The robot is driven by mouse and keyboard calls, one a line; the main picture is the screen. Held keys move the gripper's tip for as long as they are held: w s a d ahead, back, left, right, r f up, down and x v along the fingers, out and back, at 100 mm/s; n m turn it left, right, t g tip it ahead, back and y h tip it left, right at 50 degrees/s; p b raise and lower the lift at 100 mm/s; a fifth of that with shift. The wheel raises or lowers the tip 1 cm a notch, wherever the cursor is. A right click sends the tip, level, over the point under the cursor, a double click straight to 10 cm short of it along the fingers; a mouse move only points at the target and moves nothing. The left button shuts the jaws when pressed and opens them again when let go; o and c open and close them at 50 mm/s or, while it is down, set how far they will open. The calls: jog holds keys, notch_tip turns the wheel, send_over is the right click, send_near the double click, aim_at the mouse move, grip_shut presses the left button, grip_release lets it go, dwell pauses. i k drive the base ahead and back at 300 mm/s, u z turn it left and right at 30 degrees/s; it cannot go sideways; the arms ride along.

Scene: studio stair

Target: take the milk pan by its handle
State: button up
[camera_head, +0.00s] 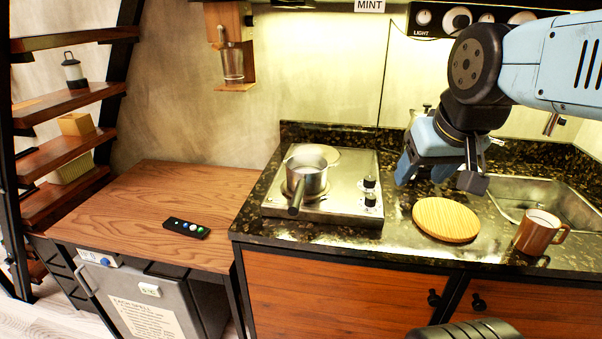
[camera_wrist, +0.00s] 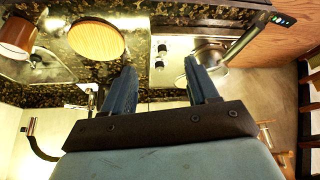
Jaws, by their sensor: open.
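The milk pan (camera_head: 307,178) is a small steel pan on the front burner of the steel hob. Its dark handle (camera_head: 296,201) points towards the hob's front edge. In the wrist view the pan (camera_wrist: 210,55) is partly hidden behind one finger, and its handle (camera_wrist: 249,41) reaches up and to the right. My gripper (camera_head: 438,177) is open and empty, above the counter to the right of the hob, apart from the pan. Its two blue fingers (camera_wrist: 158,73) are spread in the wrist view.
A round wooden board (camera_head: 446,219) and a brown mug (camera_head: 538,232) stand on the counter by the sink (camera_head: 505,198). The hob (camera_head: 338,207) has two knobs. A remote (camera_head: 187,228) lies on the lower wooden top (camera_head: 130,215).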

aim_at(302, 179)
jog(key=z, duration=0.65)
jog(key=k, duration=1.35)
jog(key=u, duration=0.9)
jog(key=i, duration=0.5)
jog(key=z, duration=0.15)
